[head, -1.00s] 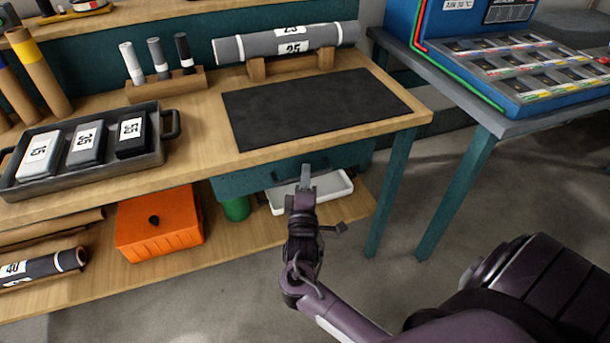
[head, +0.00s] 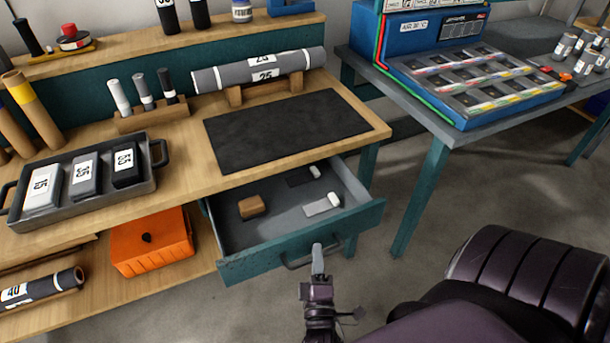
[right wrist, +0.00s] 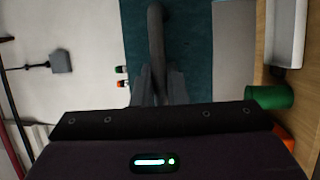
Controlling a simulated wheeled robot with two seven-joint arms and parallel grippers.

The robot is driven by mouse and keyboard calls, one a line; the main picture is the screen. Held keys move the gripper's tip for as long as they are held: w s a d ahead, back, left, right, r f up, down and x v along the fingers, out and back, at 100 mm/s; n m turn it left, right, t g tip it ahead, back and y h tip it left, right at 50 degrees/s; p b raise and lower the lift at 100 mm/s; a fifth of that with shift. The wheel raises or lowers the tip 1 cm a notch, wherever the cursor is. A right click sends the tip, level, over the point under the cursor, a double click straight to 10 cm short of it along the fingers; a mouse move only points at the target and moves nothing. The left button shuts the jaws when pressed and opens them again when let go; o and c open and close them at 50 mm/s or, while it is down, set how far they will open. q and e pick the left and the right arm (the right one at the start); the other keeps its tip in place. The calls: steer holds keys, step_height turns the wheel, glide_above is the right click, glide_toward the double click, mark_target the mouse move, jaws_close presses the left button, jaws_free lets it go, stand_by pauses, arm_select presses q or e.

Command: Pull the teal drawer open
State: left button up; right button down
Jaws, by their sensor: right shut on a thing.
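The teal drawer (head: 300,246) under the wooden workbench stands well open, pulled out toward me. Inside it lie a brown block (head: 251,207) and two small dark and grey tools with white ends. My right gripper (head: 318,258) is at the dark bar handle (head: 312,252) on the drawer front, shut on it. In the right wrist view the fingers (right wrist: 158,85) close on the dark handle (right wrist: 156,35) in front of the teal front (right wrist: 192,50). My left gripper is not in view.
On the bench are a black mat (head: 285,130), a tray (head: 90,205) of labelled blocks and a grey roll (head: 258,70) on a stand. An orange box (head: 152,246) sits on the lower shelf. A grey table (head: 480,120) stands at right. The floor before the drawer is clear.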

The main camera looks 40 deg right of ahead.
steer(key=s+a+p, duration=0.1)
steer(key=s, duration=0.5)
steer(key=shift+a, duration=0.25)
steer(key=c, duration=1.5)
jaws_free()
steer(key=shift+o, duration=0.2)
